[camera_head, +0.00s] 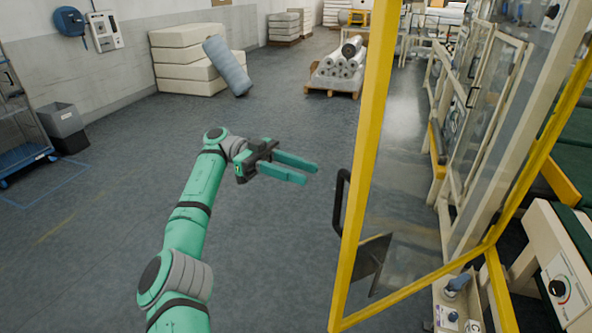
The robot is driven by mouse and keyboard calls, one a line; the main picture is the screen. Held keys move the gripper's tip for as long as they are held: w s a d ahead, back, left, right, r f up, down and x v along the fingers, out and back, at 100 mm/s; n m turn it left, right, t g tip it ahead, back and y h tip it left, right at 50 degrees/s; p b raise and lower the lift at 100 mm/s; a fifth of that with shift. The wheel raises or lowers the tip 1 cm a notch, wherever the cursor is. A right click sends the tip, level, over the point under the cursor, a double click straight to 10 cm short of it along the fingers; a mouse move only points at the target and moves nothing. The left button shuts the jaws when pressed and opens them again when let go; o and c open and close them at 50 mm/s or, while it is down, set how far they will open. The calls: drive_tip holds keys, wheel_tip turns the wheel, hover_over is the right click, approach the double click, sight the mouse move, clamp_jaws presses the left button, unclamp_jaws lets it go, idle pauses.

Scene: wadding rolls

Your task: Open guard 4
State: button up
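A guard door (366,170) with a yellow frame and clear panel stands swung out from the machine on the right of the head view. A black handle (340,203) is on the outer edge of its frame. I cannot read a number on it. My gripper (311,174) is left of the handle, with its two green fingers pointing right toward it. The fingers are apart with a gap between them, and nothing is held. The gripper does not touch the handle.
A control box with a dial (559,289) is at the lower right. More framed guards (497,70) line the machine behind the door. A pallet (333,89) of rolls, stacked cream blocks (187,75) and a grey bin (62,120) stand farther back. The floor (110,220) at left is clear.

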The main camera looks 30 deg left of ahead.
drive_tip(key=shift+a, duration=0.4)
